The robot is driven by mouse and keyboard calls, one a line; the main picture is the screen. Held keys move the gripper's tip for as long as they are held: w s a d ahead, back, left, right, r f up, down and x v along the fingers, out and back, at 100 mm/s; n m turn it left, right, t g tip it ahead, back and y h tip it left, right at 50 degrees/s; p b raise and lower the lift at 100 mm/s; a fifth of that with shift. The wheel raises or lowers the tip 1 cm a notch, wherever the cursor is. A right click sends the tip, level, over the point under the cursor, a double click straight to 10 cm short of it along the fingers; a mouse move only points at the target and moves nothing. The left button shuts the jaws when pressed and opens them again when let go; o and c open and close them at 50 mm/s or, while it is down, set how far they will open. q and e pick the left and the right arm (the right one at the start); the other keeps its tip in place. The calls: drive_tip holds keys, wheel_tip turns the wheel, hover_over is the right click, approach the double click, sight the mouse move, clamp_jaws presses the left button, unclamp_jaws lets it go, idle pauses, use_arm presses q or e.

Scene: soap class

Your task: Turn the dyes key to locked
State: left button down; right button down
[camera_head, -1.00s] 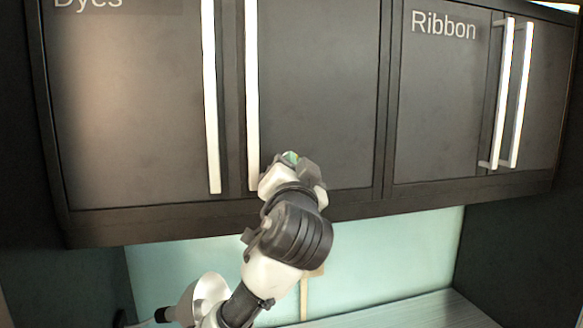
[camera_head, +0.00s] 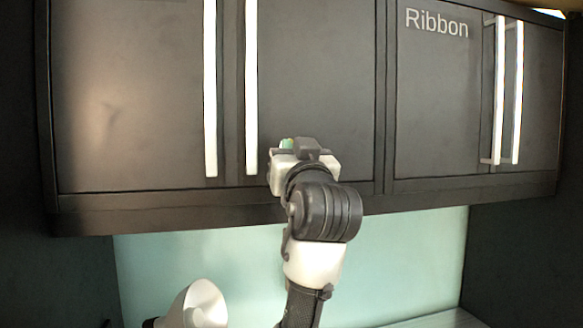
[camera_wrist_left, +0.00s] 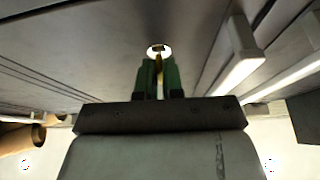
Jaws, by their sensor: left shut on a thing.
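The dyes cabinet door (camera_head: 130,100) is dark grey, at the left in the head view, with its label outside the frame. A round, pale lock (camera_wrist_left: 159,50) with a dark centre shows on the cabinet face in the left wrist view. A thin brass-coloured key (camera_wrist_left: 159,82) points at the lock; I cannot tell its exact turn. My left gripper (camera_head: 287,144) is at the lower part of the cabinet front, just right of the middle handles. In the left wrist view its green fingers (camera_wrist_left: 159,75) are shut on the key. My right gripper is not in view.
Two long white handles (camera_head: 251,90) hang left of my left gripper. The Ribbon door (camera_head: 435,100) is to the right, with more white handles (camera_head: 498,90). A pale teal wall (camera_head: 400,255) lies below the cabinets. Both side walls are dark.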

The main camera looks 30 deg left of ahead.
use_arm(q)
drive_tip(key=shift+n, duration=0.5)
drive_tip(key=c, duration=1.3)
unclamp_jaws()
drive_tip(key=shift+d, duration=0.1)
drive_tip(key=shift+o, duration=0.2)
drive_tip(key=b+v, duration=0.5)
drive_tip(key=v, duration=0.5)
drive_tip(key=shift+s+d+b, duration=0.25)
drive_tip(key=shift+d+b, duration=0.05)
drive_tip(key=shift+f, duration=0.1)
